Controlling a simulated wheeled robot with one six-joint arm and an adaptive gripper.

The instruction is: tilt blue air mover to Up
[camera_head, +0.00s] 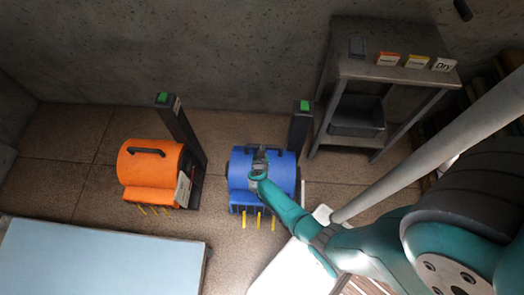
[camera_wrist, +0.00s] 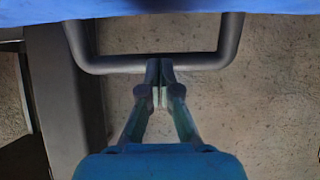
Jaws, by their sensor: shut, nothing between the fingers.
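The blue air mover (camera_head: 240,170) stands on the floor left of the picture's middle in the head view, with yellow prongs below its front. Its blue body (camera_wrist: 250,5) shows along the top edge of the wrist view. Its dark grey U-shaped handle (camera_wrist: 105,65) crosses the wrist view. My gripper (camera_head: 261,152) is over the top of the blue air mover, at the handle. In the wrist view my gripper (camera_wrist: 160,64) is shut and empty, its fingertips at the middle of the handle bar. Whether they touch the bar I cannot tell.
An orange air mover (camera_head: 150,170) stands to the left. Dark posts with green tops (camera_head: 304,106) stand behind each mover. A grey table (camera_head: 350,65) with small cards is at the back right.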

